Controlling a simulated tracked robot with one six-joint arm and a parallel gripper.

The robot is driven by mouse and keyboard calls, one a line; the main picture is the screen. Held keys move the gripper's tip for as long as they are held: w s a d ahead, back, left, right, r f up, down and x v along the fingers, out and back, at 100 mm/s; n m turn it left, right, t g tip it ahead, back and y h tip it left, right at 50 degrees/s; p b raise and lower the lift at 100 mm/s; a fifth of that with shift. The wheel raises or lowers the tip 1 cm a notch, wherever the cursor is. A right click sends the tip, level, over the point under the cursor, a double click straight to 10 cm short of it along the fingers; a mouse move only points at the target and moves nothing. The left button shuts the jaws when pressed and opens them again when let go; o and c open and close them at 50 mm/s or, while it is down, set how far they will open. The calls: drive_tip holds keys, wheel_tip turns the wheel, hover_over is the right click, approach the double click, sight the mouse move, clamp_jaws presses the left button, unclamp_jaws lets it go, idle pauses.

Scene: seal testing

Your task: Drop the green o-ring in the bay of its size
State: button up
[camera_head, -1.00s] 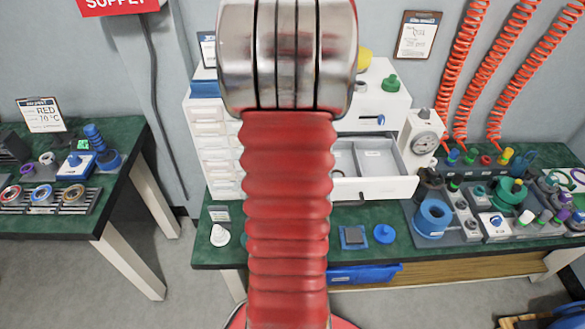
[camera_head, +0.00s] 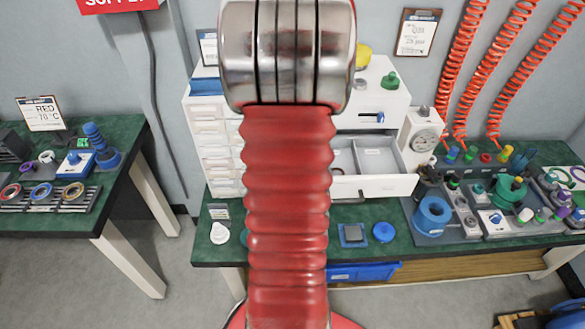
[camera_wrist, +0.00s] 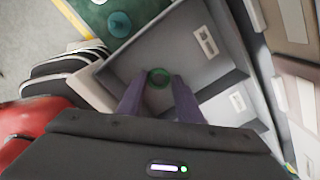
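The green o-ring (camera_wrist: 159,78) shows in the wrist view between the fingertips of my gripper (camera_wrist: 160,82). The purple-grey fingers appear closed on its two sides. The open drawer (camera_head: 392,187) shows in the head view, with divided grey bays. In the wrist view one grey bay (camera_wrist: 165,45) with a white label lies under the ring, and a second labelled bay (camera_wrist: 225,105) lies beyond a divider. The label sizes are too small to read. In the head view my arm hides the gripper, the ring and part of the drawer.
The white drawer cabinet (camera_head: 375,98) stands behind the drawer. A gauge (camera_head: 423,140) stands close to its right. A side table (camera_head: 75,237) is at the left.

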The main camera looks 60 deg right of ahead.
drive_tip(key=shift+o, duration=0.6)
drive_tip(key=shift+w+a+f, duration=0.1)
drive_tip(key=shift+a+f, duration=0.2)
drive_tip(key=shift+r, duration=0.25)
wheel_tip(320, 180, up, 13)
drive_tip(key=shift+d, duration=0.2)
idle(0.3)
